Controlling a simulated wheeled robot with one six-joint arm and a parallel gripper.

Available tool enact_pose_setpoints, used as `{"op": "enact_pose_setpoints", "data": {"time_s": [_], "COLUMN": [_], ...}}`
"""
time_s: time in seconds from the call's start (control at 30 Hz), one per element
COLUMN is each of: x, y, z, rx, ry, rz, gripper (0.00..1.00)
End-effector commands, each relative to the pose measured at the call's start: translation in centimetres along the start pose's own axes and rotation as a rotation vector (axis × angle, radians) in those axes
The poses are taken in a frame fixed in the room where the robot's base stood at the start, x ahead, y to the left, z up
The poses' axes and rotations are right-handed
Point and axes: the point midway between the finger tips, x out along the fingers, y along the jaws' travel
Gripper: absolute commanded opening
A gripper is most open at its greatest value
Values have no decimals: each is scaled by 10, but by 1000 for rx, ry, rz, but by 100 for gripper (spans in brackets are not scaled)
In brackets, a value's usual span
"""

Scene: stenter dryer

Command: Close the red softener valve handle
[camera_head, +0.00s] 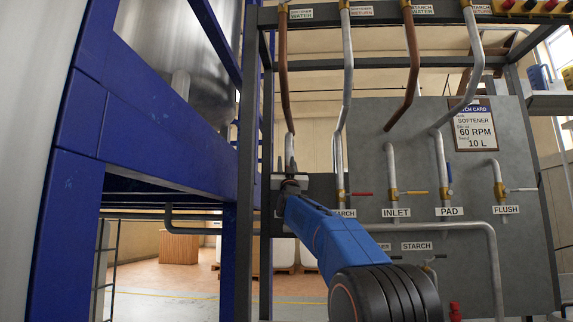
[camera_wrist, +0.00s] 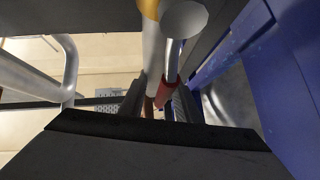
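In the wrist view a red-sleeved valve handle (camera_wrist: 167,91) on a silver stem shows close to my gripper (camera_wrist: 160,104). The handle lies between the two dark ribbed fingers, nearer the right one. The fingers look apart, with pipe visible between them; contact with the handle is unclear. A pale pipe runs behind the handle, with a brass part at the top. In the head view my gripper (camera_head: 290,182) is at the leftmost pipe, below the SOFTENER WATER label (camera_head: 301,14). It hides the valve and handle there.
A second red handle (camera_head: 362,194) sits on the adjacent pipe, just right of my gripper. Yellow and blue-handled valves stand farther right on the grey panel (camera_head: 470,270). A dark upright post (camera_head: 246,130) and blue frame (camera_head: 150,120) stand close on the left.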

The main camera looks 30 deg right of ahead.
Motion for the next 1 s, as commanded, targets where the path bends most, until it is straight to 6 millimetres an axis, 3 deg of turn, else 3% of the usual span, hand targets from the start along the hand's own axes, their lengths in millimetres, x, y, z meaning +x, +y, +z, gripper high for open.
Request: {"op": "enact_pose_setpoints", "data": {"time_s": [0.23,0.33,0.37,0.77,1.0], "x": [0,0,0,0,-4], "y": [0,0,0,4,21], "z": [0,0,0,-1,-3], "rx": [0,0,0,26,118], "ry": [0,0,0,6,33], "rz": [0,0,0,24,117], "gripper": [27,3,0,0,0]}}
